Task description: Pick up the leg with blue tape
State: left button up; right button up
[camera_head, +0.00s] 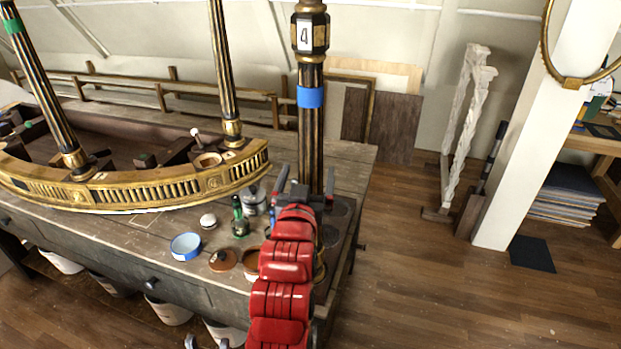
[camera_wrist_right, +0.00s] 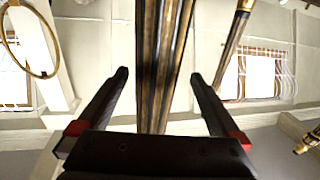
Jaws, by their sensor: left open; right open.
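The leg with blue tape (camera_head: 311,130) is a dark fluted post with gilt lines and a "4" label. It stands upright at the right end of the workbench. Its blue tape band (camera_head: 310,97) is well above my right gripper (camera_head: 305,186). In the right wrist view, the open fingers of this gripper (camera_wrist_right: 158,73) show on either side of the fluted shaft (camera_wrist_right: 163,55). I cannot tell how deep the shaft sits between them. My left gripper (camera_head: 206,343) shows only as open tips at the bottom edge, empty and away from the leg.
The gilt console frame (camera_head: 130,190) lies on the workbench (camera_head: 110,232) with other legs standing in it, one with green tape (camera_head: 12,26). A blue-rimmed bowl (camera_head: 186,246), a green bottle (camera_head: 239,218) and a brown lid (camera_head: 222,260) sit left of my right arm. Open floor lies right.

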aim_at(312, 162)
jog(key=shift+w+d+r+p, duration=0.15)
jog(key=shift+w+p, duration=0.2)
jog(key=shift+w, duration=0.05)
jog(key=w+p, duration=0.2)
jog(key=w, duration=0.1)
jog(key=shift+w+d, duration=0.2)
jog(key=shift+d, duration=0.2)
jog(key=shift+w, duration=0.4)
grip_shut()
